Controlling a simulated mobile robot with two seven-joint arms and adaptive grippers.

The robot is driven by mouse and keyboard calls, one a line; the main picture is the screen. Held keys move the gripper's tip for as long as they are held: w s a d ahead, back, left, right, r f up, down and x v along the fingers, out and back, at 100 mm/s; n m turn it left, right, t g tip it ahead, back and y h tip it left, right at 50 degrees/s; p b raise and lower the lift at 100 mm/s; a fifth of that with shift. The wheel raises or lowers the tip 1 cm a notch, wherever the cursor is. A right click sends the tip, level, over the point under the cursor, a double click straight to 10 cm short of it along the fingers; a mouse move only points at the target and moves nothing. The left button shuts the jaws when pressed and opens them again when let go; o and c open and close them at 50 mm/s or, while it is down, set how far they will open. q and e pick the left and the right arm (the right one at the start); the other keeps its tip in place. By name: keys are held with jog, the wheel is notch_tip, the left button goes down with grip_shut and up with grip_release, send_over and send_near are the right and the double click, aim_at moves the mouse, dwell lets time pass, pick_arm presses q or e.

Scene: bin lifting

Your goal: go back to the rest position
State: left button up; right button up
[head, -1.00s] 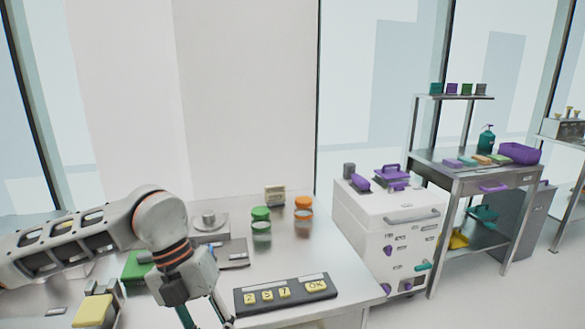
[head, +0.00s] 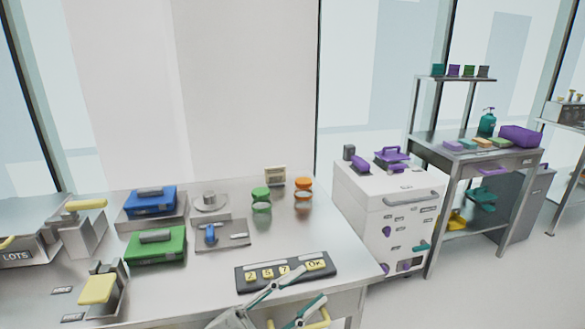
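My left gripper (head: 292,297) shows at the bottom middle of the head view, in front of the table's front edge, below the keypad. Its two teal-marked fingers are spread apart, with nothing seen between them. The rest of the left arm is mostly below the picture. My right gripper is not in view.
The steel table (head: 345,265) holds a black keypad (head: 286,272), a blue case (head: 151,203), a green case (head: 156,247), and green (head: 261,200) and orange (head: 303,193) lidded jars. A white cabinet (head: 385,210) stands right of it. Yellow parts (head: 318,322) show near the gripper.

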pick_arm(q)
jog(key=w+a+f+n+t+y, duration=0.1)
jog(key=a+f+n+t+y, duration=0.2)
jog(key=a+f+n+y, duration=0.45)
jog(key=w+a+f+n+t+y, duration=0.1)
jog(key=a+f+n+t+y, duration=0.3)
jog(key=f, duration=0.7)
jog(key=s+a+f+n+g+y, duration=0.2)
jog(key=s+a+f+g+y, duration=0.1)
jog(key=s+a+f, duration=0.2)
jog(key=s+a+f+n+g+y, duration=0.3)
jog(key=s+a+f, duration=0.2)
jog(key=s+f, duration=0.4)
notch_tip(320, 180, down, 5)
jog(key=shift+a+f+g, duration=0.1)
jog(key=shift+a+g, duration=0.05)
jog(key=shift+g, duration=0.15)
jog(key=shift+n, duration=0.25)
jog(key=shift+c, duration=0.8)
jog(key=shift+s+a, duration=0.1)
jog(key=shift+a, duration=0.05)
